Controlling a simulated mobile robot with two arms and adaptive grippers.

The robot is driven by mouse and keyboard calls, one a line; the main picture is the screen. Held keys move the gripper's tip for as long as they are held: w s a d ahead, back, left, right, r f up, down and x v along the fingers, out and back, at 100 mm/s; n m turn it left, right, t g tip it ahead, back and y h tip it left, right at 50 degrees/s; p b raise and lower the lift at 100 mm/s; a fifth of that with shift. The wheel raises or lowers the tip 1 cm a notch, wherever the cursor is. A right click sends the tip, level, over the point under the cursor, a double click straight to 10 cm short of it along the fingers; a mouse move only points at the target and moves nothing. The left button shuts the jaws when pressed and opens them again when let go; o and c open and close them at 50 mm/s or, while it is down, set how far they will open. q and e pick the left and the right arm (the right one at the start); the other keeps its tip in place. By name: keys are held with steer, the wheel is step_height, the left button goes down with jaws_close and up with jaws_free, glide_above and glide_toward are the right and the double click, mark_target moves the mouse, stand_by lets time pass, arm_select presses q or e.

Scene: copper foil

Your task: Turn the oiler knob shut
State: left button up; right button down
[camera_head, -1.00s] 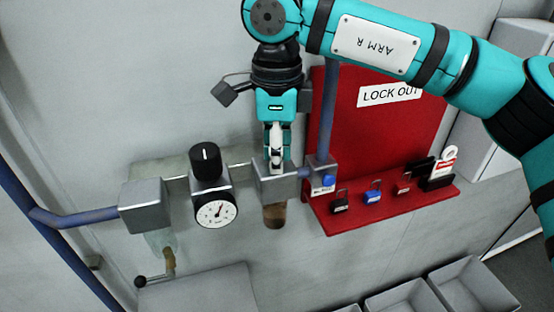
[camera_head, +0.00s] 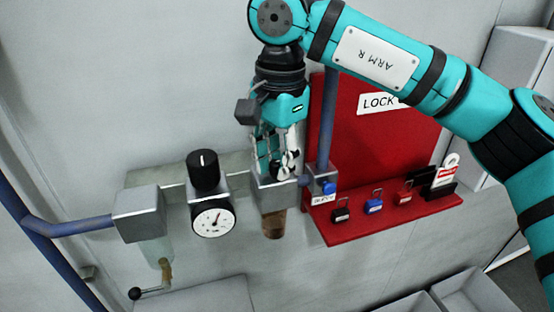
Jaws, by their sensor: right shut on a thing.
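My right gripper (camera_head: 277,168) points down onto the top of the oiler block (camera_head: 276,196), the right-hand grey unit on the wall line. It is shut on the oiler knob there; its fingers hide the knob. A brown oil bowl (camera_head: 274,224) hangs under the block. The gripper is turned so both fingers show side by side. My left gripper is not in view.
To the left stand the regulator's black knob (camera_head: 203,171) with its gauge (camera_head: 213,218), and a grey filter block (camera_head: 140,213). To the right are a blue pipe (camera_head: 327,125), a blue valve (camera_head: 328,188) and the red lockout board (camera_head: 380,150) with several padlocks on its shelf. Grey bins stand below.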

mark_target(278, 163)
steer(key=shift+n, duration=0.3)
steer(key=c, duration=1.2)
jaws_free()
steer(key=shift+a, duration=0.1)
steer(key=shift+o, duration=0.2)
steer(key=shift+r, duration=0.2)
step_height(278, 163, up, 12)
steer(key=shift+s+d+f, duration=0.2)
